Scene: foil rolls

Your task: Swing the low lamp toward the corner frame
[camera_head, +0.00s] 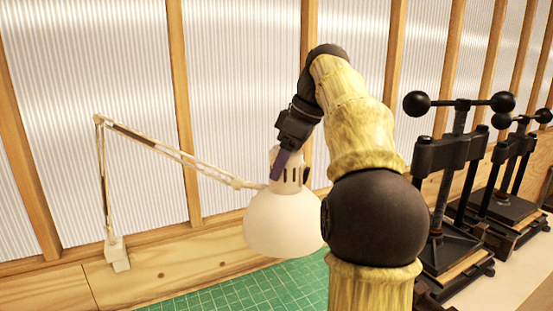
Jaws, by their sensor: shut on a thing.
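The low lamp is a cream desk lamp whose dome shade (277,222) hangs at the middle of the view, over a green mat. Its jointed lamp arm (170,152) runs left to an elbow and down to a base (117,254) at the wall. My gripper (282,165) reaches down from above and is shut on the slotted neck at the top of the shade. A purplish finger shows on the left side of the neck; the other finger is partly hidden. The right edge of the shade is behind my arm. Which part is the corner frame I cannot tell.
A green gridded mat (240,293) lies on the bench under the lamp. Black screw presses (455,170) stand at the right, beside my arm. The wall behind has wooden posts (184,110) and ribbed translucent panels. The space left of the shade is clear.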

